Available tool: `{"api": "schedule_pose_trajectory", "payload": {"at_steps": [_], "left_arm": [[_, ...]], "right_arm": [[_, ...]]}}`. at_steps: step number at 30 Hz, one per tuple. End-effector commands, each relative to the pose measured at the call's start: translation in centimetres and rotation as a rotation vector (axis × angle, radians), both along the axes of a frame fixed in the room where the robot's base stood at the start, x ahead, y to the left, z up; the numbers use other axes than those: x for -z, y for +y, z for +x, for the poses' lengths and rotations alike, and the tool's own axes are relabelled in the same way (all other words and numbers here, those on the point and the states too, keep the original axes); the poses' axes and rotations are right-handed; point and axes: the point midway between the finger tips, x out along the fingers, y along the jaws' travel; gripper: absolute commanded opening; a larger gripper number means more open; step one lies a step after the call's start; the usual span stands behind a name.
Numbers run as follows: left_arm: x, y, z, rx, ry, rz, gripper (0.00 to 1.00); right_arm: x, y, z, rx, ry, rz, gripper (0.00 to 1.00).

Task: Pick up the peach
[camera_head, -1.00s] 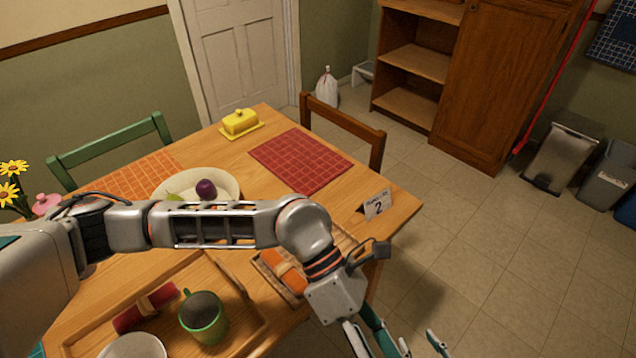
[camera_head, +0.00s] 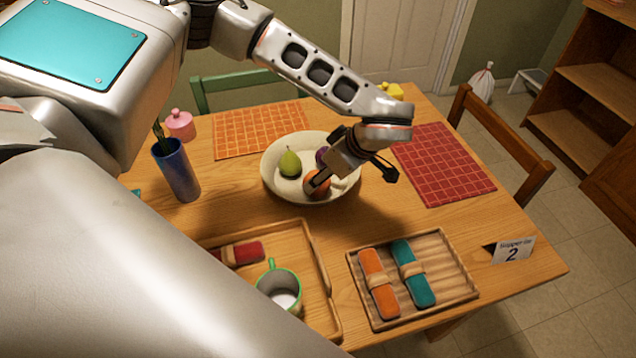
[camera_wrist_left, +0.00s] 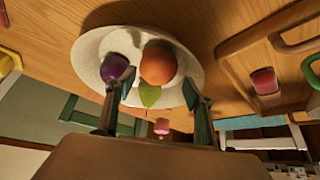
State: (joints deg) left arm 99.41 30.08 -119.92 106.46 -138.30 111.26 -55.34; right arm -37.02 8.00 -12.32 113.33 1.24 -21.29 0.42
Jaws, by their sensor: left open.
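The peach (camera_head: 310,178) is a round orange-red fruit in the cream bowl (camera_head: 274,184). In the left wrist view, the peach (camera_wrist_left: 158,63) lies just beyond my fingertips, beside a dark purple plum (camera_wrist_left: 114,67). A green pear (camera_head: 290,163) is in the bowl left of the peach. My left gripper (camera_head: 321,183) reaches down over the bowl and partly covers the peach. In the left wrist view, my left gripper (camera_wrist_left: 160,88) is open with its fingers apart and nothing between its pads. I cannot tell whether a finger touches the peach. My right gripper is not in view.
A blue vase (camera_head: 177,171) stands left of the bowl. A tray with a green mug (camera_head: 279,288) and a tray with orange and teal napkins (camera_head: 378,282) lie in front. A red placemat (camera_head: 445,165) is at the right. The wood between bowl and front trays is clear.

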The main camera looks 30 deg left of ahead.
Motion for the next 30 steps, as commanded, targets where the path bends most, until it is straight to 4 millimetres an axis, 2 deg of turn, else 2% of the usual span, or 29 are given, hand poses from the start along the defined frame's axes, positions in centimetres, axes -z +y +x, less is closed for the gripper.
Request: {"api": "schedule_pose_trajectory", "payload": {"at_steps": [5, 13, 21, 22, 25, 26, 30], "left_arm": [[1.2, 0.6, 0.1, -0.001, 0.003, -0.002, 0.53], [4.6, 2.2, 0.5, -0.002, 0.004, -0.004, 0.53], [5.0, 2.5, 0.6, 0.000, 0.000, -0.003, 0.53], [5.0, 2.5, 0.6, 0.000, 0.000, -0.003, 0.50], [5.0, 2.5, 0.6, 0.000, 0.000, -0.003, 0.24], [5.0, 2.5, 0.6, 0.001, 0.001, -0.003, 0.19], [5.0, 2.5, 0.6, 0.000, 0.000, -0.003, 0.19]], "right_arm": [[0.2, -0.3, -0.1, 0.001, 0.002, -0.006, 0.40], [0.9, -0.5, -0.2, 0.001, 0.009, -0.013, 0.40], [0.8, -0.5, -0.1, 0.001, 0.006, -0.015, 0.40], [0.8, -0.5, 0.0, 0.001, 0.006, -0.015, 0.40], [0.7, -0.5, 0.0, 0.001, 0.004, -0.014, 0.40], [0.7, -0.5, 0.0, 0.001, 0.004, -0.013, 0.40], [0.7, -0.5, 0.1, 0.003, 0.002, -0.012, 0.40]]}}
